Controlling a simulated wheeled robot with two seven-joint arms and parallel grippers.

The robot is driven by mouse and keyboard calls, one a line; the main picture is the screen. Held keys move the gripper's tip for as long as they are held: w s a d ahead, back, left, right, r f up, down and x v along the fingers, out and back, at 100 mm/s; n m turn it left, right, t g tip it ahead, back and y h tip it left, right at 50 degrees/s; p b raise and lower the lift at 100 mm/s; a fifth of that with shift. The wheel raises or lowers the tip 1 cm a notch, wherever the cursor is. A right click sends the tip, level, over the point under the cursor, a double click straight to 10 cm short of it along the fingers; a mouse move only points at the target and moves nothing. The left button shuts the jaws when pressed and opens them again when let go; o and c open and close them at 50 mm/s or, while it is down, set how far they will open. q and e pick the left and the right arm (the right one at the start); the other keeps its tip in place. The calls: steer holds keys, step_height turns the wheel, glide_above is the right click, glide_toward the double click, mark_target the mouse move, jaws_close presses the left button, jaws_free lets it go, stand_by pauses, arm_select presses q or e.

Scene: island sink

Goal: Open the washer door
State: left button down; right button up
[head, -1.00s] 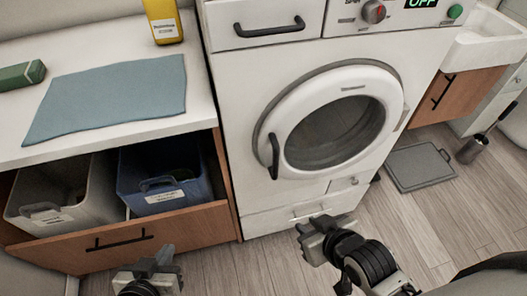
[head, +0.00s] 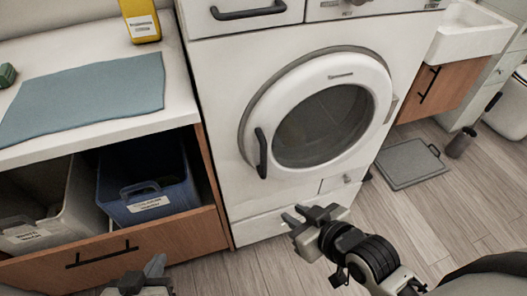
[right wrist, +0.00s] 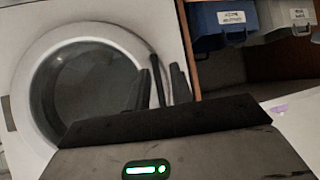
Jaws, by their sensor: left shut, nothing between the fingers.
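The white washer (head: 215,100) stands in the middle of the head view. Its round door (head: 378,85) has a dark window and looks closed. The dark vertical door handle (head: 261,152) is on the door's left side; it also shows in the right wrist view (right wrist: 157,80). My right gripper (head: 290,214) is open and empty, below and slightly right of the handle in the head view. In the right wrist view the handle appears between its fingers, with the gripper apart from it. My left gripper (head: 157,268) is shut and empty, low at the left, partly cut off by the frame.
An open wooden drawer (head: 150,250) with a blue bin (head: 125,205) and a grey bin (head: 75,210) juts out left of the washer. A counter with a blue cloth (head: 85,95) and yellow bottle (head: 141,20) is above.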

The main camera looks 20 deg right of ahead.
mark_target(266, 155)
steer(key=w+a+r+t, duration=0.1)
steer(key=w+t, duration=0.1)
steer(key=w, duration=0.3)
steer(key=w+r+t, duration=0.1)
steer(key=w+t, duration=0.2)
steer(key=w, duration=0.2)
steer(key=w+a+r+t, duration=0.1)
steer(key=w+t, duration=0.1)
steer(key=w, duration=0.3)
steer(key=shift+w+a+r+m+y, duration=0.15)
steer(key=shift+w+a+m+y, duration=0.15)
steer(key=shift+w+m, duration=0.1)
jaws_close()
steer(key=shift+s+d, duration=0.1)
